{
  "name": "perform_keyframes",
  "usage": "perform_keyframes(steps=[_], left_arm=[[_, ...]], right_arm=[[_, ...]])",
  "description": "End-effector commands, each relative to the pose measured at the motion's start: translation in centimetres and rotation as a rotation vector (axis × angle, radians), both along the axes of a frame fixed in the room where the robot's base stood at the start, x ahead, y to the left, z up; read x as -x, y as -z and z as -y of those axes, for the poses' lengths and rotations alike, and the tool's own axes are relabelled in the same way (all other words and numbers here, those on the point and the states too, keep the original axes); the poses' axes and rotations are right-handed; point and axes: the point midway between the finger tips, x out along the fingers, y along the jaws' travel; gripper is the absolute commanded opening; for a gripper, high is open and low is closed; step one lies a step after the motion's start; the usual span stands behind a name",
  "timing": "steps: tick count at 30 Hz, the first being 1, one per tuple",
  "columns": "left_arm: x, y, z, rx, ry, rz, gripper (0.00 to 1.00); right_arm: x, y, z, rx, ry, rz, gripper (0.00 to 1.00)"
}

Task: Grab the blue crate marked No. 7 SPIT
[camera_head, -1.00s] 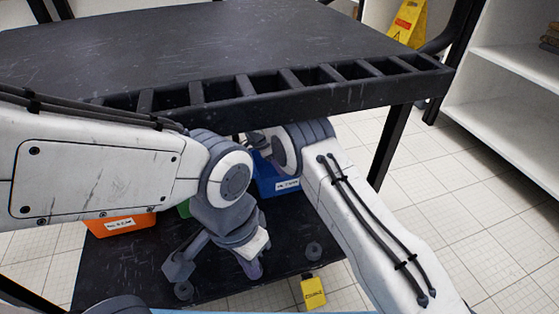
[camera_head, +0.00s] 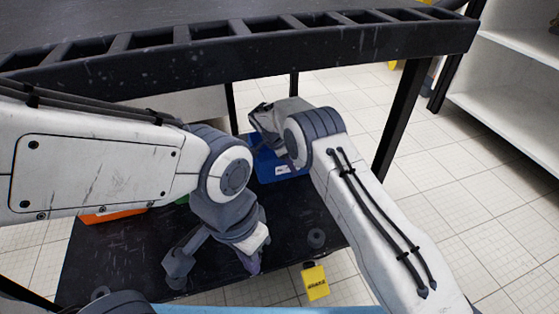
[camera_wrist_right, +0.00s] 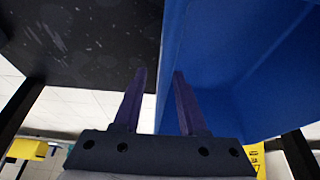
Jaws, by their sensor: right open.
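A blue crate (camera_head: 272,172) stands on the black lower shelf, partly hidden behind my right arm. Its white label shows in part but is too small to read. In the right wrist view the blue crate (camera_wrist_right: 250,80) fills the upper right, very close. My right gripper (camera_wrist_right: 159,78) is open, with an edge of the crate's wall lying between the lines of its two fingers. I cannot tell whether the fingers reach past that edge. In the head view the right fingers are hidden behind the wrist. My left gripper (camera_head: 213,268) hangs open and apart from the crate, over the shelf.
The black table top (camera_head: 240,57) with its slotted edge is above the lower shelf (camera_head: 110,262). An orange crate (camera_head: 115,214) and a bit of a green one (camera_head: 183,199) show behind my left arm. A yellow container (camera_head: 315,282) is at the front. White shelving (camera_head: 520,100) stands right.

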Motion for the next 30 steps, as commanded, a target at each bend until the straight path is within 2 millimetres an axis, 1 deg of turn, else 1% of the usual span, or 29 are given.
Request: perform_keyframes(steps=[5, 6, 8, 9, 30], left_arm=[[0.00, -0.06, 0.01, 0.000, 0.000, 0.000, 0.00], [0.00, -0.07, 0.01, 0.000, 0.000, 0.000, 0.00], [0.00, -0.07, 0.01, 0.000, 0.000, 0.000, 0.00], [0.00, -0.07, 0.01, 0.000, 0.000, 0.000, 0.00], [-0.01, -0.06, 0.00, 0.000, 0.000, 0.000, 0.00]], right_arm=[[-0.05, -0.08, 0.03, -0.001, -0.001, 0.002, 0.41], [-0.04, -0.08, 0.02, 0.000, 0.000, 0.001, 0.37], [-0.04, -0.08, 0.01, 0.000, 0.000, 0.001, 0.14], [-0.04, -0.08, 0.00, 0.000, -0.001, 0.001, 0.00], [-0.02, -0.06, -0.06, 0.000, -0.002, 0.001, 0.00]])
